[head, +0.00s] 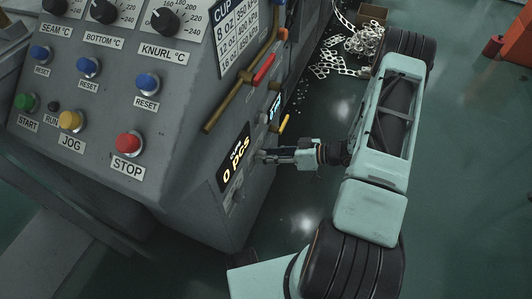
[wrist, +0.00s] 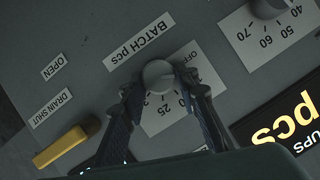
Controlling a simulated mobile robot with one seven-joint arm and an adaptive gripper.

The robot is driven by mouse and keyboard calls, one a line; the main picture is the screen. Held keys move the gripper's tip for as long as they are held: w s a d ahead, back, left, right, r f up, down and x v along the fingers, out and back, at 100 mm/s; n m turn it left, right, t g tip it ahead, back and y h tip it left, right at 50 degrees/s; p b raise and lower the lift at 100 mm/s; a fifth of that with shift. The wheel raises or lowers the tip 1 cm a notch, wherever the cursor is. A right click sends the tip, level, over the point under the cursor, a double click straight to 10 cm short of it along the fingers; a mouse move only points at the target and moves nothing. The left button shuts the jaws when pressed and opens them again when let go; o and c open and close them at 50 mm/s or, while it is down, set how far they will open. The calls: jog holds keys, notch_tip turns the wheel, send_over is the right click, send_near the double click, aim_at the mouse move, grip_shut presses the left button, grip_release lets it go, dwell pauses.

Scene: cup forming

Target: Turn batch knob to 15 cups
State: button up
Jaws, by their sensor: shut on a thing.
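The batch knob (wrist: 158,75) is a round grey knob on a white dial plate (wrist: 176,118), under a label reading "BATCH pcs" (wrist: 139,42) in the wrist view. In the head view my gripper (head: 262,156) reaches the machine's side panel, and the knob itself cannot be made out there. The knob's pointer setting cannot be told.
A second knob (wrist: 268,6) with 40 to 70 marks sits at upper right in the wrist view. A yellow handle (wrist: 60,147) is at lower left. A "0 pcs" display (head: 235,160) is beside my gripper. Buttons including red STOP (head: 129,143) line the front panel.

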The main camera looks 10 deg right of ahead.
jog(key=shift+m+g+y, duration=0.3)
jog(key=shift+m+y, duration=0.1)
jog(key=shift+m, duration=0.2)
jog(key=o, duration=1.1)
jog(key=shift+o, duration=0.2)
jog(key=shift+d, duration=0.1)
jog(key=v, duration=1.2)
